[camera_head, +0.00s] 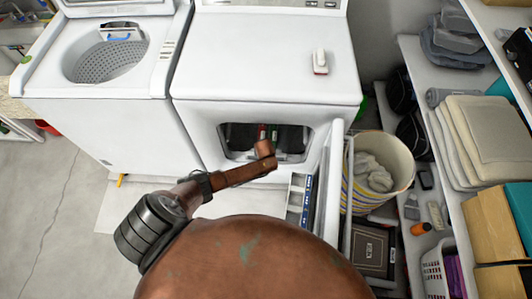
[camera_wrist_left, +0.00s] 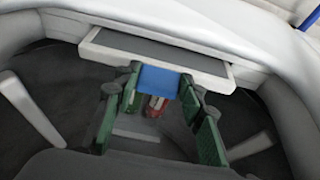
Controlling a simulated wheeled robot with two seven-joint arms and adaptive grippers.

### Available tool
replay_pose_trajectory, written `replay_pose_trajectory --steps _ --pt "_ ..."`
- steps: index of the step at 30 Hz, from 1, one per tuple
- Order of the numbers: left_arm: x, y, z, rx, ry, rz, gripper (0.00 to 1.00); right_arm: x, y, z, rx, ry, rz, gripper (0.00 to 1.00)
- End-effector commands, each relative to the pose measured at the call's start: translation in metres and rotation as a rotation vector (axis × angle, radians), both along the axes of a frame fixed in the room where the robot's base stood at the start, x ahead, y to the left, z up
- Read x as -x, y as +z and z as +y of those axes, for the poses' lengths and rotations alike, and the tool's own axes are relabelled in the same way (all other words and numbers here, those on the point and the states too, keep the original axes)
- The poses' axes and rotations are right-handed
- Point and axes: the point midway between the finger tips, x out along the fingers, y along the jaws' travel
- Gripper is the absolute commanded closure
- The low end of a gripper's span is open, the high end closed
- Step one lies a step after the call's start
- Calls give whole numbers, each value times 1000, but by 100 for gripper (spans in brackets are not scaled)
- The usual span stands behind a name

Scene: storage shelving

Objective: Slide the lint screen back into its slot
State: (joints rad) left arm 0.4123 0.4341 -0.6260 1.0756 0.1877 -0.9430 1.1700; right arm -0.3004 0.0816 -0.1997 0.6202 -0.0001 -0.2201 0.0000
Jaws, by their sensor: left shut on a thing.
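The lint screen (camera_wrist_left: 185,57) shows in the left wrist view as a flat white frame with a grey middle and a blue tab (camera_wrist_left: 158,81). It lies along the white rim of the dryer opening (camera_wrist_left: 262,62). My left gripper (camera_wrist_left: 160,98) has its green fingers shut on the blue tab, one on each side. I cannot tell how far the screen sits in its slot, which is hidden. In the head view my left gripper (camera_head: 268,132) is inside the dryer opening, and the screen is not clear there. My right gripper is not in view.
The white dryer (camera_head: 262,75) has its door (camera_head: 331,185) open toward me, to the right of my arm. A washer (camera_head: 110,115) stands at left. A striped laundry basket (camera_head: 397,150) and loaded shelves crowd the right. The floor at left is clear.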

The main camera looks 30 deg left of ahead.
Motion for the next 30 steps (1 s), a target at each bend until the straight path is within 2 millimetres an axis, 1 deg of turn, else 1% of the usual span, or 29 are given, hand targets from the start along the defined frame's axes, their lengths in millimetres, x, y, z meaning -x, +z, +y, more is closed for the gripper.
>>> replay_pose_trajectory --steps 30 --pt "0 -30 0 -1 0 -1 90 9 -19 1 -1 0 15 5"
